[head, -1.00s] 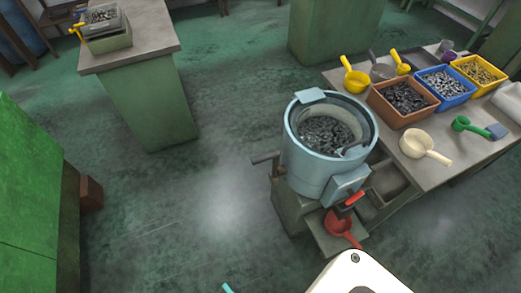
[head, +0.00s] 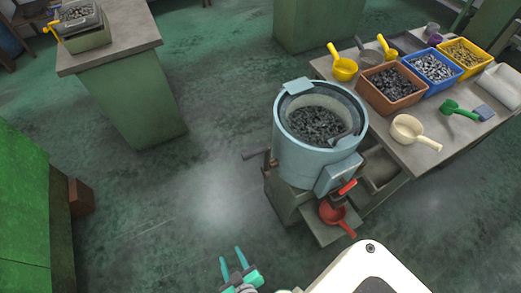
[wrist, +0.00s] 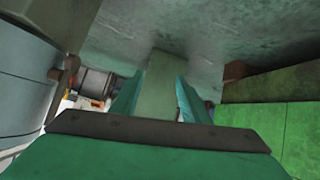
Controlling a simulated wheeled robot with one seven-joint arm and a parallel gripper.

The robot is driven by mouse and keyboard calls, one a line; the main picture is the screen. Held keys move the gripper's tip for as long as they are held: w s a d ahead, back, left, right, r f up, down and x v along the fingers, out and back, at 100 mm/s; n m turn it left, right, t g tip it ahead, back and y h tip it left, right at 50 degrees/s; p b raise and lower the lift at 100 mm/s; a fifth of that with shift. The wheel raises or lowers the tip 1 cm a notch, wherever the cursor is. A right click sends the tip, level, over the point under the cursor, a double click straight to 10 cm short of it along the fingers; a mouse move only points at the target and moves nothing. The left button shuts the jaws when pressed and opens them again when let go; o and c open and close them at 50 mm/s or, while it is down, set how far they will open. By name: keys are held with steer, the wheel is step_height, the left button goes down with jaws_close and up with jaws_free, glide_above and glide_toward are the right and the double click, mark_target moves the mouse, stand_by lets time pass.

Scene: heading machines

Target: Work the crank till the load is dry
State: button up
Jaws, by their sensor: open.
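The light blue drum (head: 300,160) stands on a green base in the middle of the head view, holding a load of dark metal pieces (head: 316,124). A dark bar-shaped handle (head: 254,155) sticks out at the base's left. A red-handled lever (head: 347,187) sits at the front, over a red scoop (head: 332,213). I cannot tell whether the load is wet. My gripper (head: 232,258) is open and empty at the bottom, left of and apart from the machine. In the wrist view its teal fingers (wrist: 157,88) stand apart, with the drum (wrist: 22,90) at left.
A work table at right bears brown (head: 372,98), blue (head: 446,84) and yellow (head: 478,70) bins of parts and several scoops. A small box with a yellow crank (head: 53,30) stands on the back-left bench. A green cabinet (head: 22,205) is at left. The floor between is clear.

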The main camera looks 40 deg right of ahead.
steer(key=w+d+f+m+g+h, duration=0.2)
steer(key=w+d+f+h, duration=0.25)
steer(key=w+d, duration=0.25)
steer(key=m+g+h, duration=1)
steer(key=m+g, duration=0.3)
steer(key=m, duration=0.3)
glide_toward(260, 150)
steer(key=f, duration=0.2)
steer(key=x, duration=1)
steer(key=shift+w+d+r, duration=0.25)
steer(key=shift+w+r, duration=0.05)
steer(key=shift+w, duration=0.05)
jaws_close()
